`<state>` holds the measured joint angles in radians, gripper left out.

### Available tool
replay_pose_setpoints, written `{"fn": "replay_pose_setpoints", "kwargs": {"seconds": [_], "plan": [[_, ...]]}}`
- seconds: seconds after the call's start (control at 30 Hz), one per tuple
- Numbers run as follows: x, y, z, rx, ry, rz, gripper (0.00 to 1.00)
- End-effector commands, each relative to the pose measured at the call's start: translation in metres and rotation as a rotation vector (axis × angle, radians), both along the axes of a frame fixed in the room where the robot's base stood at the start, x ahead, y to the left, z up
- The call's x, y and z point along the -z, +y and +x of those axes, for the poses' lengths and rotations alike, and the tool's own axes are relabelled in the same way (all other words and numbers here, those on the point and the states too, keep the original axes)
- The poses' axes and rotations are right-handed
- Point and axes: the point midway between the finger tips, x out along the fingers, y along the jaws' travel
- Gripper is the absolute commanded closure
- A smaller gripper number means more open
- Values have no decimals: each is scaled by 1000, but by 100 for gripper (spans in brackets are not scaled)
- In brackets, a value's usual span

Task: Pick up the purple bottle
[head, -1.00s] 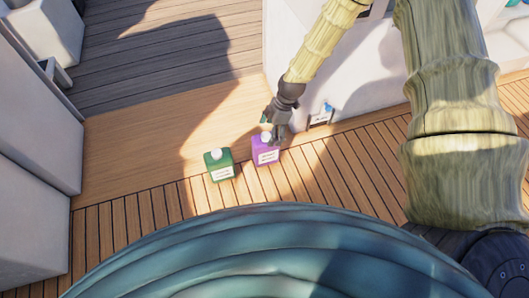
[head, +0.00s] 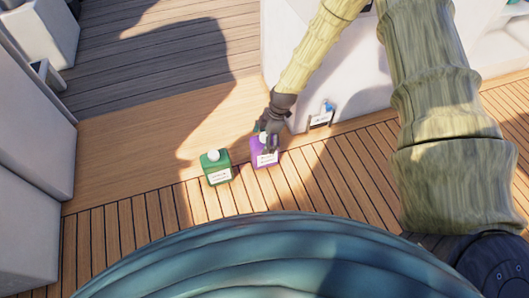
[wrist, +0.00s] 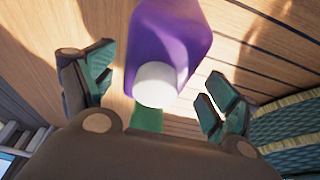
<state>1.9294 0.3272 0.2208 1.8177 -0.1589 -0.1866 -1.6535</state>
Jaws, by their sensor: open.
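The purple bottle (head: 264,155) stands upright on the wooden deck in the head view, with a white label on its front. In the wrist view the purple bottle (wrist: 172,38) shows from above with its white cap (wrist: 160,84) towards me. My gripper (head: 268,141) is at the bottle's top and hides part of it. In the wrist view my gripper (wrist: 158,95) is open, with one finger on each side of the cap. I see gaps between the fingers and the bottle. It holds nothing.
A green bottle (head: 216,171) with a white cap stands just left of the purple one. A small labelled item (head: 320,119) is by the white wall to the right. White blocks line the left side. Open deck (head: 135,155) lies left of the bottles.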

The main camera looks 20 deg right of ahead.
Motion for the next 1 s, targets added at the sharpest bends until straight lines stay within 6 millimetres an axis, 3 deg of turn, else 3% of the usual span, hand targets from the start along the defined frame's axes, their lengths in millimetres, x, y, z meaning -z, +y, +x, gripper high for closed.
{"fn": "replay_pose_setpoints", "kwargs": {"seconds": [0.3,0.6,1.0], "plan": [[38,7,4,1,0,0,12],[40,8,4,1,0,0,12],[40,8,4,1,0,0,84]]}}
